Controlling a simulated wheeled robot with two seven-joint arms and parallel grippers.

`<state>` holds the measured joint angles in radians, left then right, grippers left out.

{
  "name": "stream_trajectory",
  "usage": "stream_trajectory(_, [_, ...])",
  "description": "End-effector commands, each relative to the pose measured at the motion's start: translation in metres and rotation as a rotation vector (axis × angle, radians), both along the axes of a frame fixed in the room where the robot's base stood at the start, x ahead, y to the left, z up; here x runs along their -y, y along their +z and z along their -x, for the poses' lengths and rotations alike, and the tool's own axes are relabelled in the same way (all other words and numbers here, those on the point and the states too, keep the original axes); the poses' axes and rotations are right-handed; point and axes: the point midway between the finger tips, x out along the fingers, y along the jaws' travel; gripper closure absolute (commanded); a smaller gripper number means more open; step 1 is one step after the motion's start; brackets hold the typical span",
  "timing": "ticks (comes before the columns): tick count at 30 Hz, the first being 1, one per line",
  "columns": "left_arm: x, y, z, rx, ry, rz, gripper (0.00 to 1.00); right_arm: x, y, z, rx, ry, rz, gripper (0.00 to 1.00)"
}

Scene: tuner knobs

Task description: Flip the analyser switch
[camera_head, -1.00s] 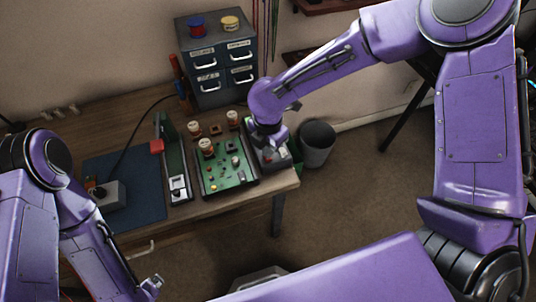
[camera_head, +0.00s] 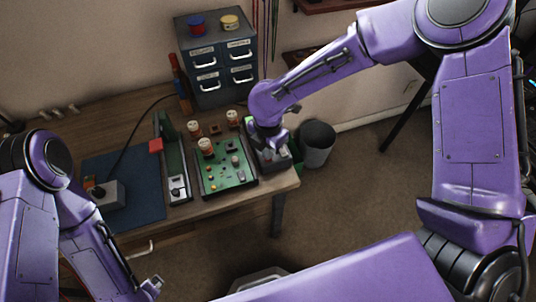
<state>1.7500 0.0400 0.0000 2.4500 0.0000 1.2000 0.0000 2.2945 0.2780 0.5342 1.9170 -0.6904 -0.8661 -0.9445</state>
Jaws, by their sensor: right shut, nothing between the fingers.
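The right gripper (camera_head: 266,146) is shut and empty. It points down over a small grey box (camera_head: 281,162) at the right end of the wooden bench. The wrist covers most of the box's top, so any switch on it is hidden, and I cannot tell whether the fingers touch it. Another grey device with a light face and dark knob (camera_head: 178,188) stands left of the green circuit board (camera_head: 238,183). I cannot tell from labels which of these is the analyser. My left arm is at the lower left, and its gripper (camera_head: 152,287) is small and unclear near the bottom edge.
A blue mat (camera_head: 125,215) with a grey box (camera_head: 107,194) and black cable lies on the left of the wooden bench (camera_head: 232,205). A drawer cabinet (camera_head: 219,60) stands at the back. A grey bin (camera_head: 317,144) is on the floor beyond the right edge.

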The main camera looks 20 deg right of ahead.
Motion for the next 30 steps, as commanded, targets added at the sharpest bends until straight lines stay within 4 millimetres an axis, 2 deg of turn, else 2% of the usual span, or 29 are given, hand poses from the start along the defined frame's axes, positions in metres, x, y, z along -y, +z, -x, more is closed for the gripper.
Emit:
stream_trajectory(23, [0.0,-0.007,0.0,0.0,0.0,0.0,0.0,0.0,-0.013,0.0,-0.001,0.0,0.001,1.0])
stream_trajectory(30, [0.0,0.005,0.0,0.0,0.0,0.0,0.0,0.0,-0.002,0.0,-0.001,0.0,0.001,1.0])
